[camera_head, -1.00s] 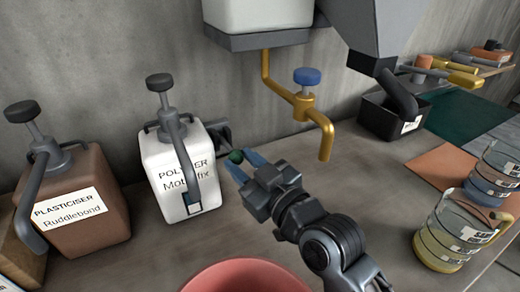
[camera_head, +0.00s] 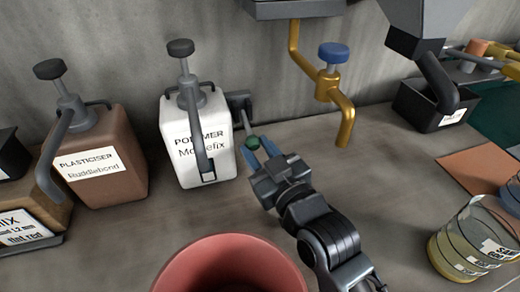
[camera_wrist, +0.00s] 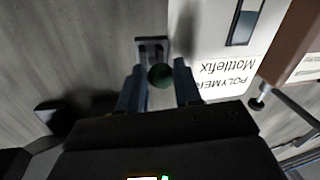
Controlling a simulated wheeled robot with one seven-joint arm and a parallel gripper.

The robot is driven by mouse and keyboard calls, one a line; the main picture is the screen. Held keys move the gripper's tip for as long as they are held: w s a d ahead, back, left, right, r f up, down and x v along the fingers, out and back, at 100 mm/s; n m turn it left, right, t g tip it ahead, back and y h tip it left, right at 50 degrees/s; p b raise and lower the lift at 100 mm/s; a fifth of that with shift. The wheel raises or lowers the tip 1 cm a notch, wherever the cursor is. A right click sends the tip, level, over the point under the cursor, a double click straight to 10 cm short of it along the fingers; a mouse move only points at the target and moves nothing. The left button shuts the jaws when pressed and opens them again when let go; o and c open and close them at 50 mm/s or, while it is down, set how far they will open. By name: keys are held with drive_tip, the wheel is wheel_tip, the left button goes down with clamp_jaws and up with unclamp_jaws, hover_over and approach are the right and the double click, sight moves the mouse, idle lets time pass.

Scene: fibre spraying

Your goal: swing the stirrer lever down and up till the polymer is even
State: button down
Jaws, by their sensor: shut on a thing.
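The white polymer container (camera_head: 190,155) stands on the bench by the wall, with a dark pump and spout on top and a small window (camera_head: 208,177) low on its front. The stirrer lever (camera_head: 246,122) sticks out from a dark bracket at its right side and slopes down to a green knob (camera_head: 252,142). My gripper (camera_head: 262,148) is shut on the knob, which also shows between the fingers in the wrist view (camera_wrist: 160,75). How even the polymer is, I cannot tell.
A brown plasticiser container (camera_head: 105,180) stands at the left. A red bucket (camera_head: 180,270) is in front. A brass tap with a blue handle (camera_head: 333,55) hangs to the right above the bench. A black bin (camera_head: 420,105) and a clear measuring jug (camera_head: 455,255) are further right.

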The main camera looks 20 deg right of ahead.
drive_tip(key=c, duration=1.1)
unclamp_jaws()
drive_tip(key=shift+a+f, duration=0.15)
drive_tip(key=shift+f, duration=0.1)
drive_tip(key=o, duration=0.3)
drive_tip(key=shift+r, duration=0.15)
drive_tip(key=shift+s+d+b, duration=0.25)
drive_tip(key=shift+s, duration=1.05)
drive_tip(key=shift+s+d+b, duration=0.3)
drive_tip(key=shift+s, duration=0.95)
drive_tip(key=shift+s+d+b, duration=0.25)
drive_tip(key=shift+s, duration=1.05)
